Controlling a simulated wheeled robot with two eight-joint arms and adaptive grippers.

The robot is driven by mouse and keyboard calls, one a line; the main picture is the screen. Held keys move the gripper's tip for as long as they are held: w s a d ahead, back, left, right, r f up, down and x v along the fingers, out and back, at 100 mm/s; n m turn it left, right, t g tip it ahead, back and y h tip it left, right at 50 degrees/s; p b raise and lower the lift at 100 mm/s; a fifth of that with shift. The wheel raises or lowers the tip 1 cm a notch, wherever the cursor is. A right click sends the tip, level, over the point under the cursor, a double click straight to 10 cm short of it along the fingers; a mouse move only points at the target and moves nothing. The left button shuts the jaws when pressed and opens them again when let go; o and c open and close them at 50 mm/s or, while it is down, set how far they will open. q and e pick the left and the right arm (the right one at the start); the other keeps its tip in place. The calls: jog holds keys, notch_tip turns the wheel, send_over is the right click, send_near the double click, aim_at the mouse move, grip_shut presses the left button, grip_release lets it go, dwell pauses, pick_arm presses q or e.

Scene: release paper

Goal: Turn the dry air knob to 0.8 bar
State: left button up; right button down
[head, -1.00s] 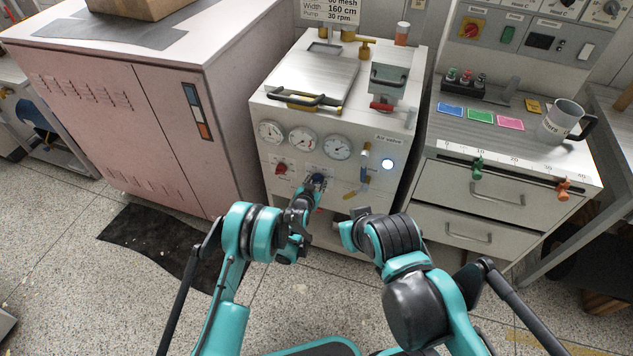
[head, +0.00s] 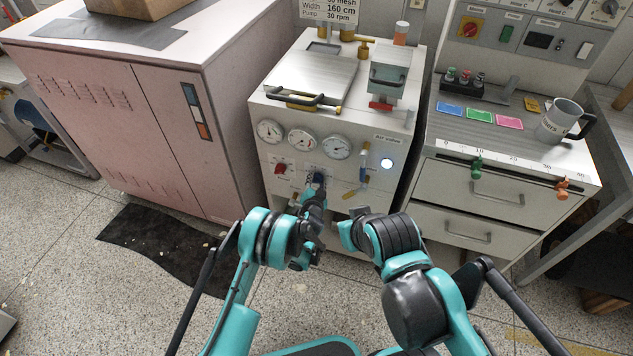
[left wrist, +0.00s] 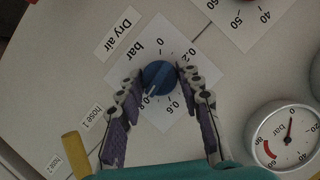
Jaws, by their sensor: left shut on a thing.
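The blue dry air knob (left wrist: 158,76) sits at the centre of a white dial card (left wrist: 185,85) in the left wrist view. The card has a scale from 0 past 0.2 and 0.6 to 0.8 bar. A pale mark on the knob's edge points down and slightly left, close to the 0.8 label. My left gripper (left wrist: 159,77) is shut on the knob, one finger on each side. In the head view my left gripper (head: 317,184) reaches the panel and mostly hides the knob. My right gripper (head: 352,225) is low before the cabinet, its fingers unclear.
A red knob (head: 281,169) is left of the blue one, below three gauges (head: 302,140). A lit round button (head: 387,164) and a blue-and-yellow valve (head: 363,170) are to the right. A drawer cabinet (head: 470,190) stands further right. Open floor lies in front.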

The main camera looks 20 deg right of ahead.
dwell(0.3)
pick_arm(q)
jog(key=o, duration=1.1)
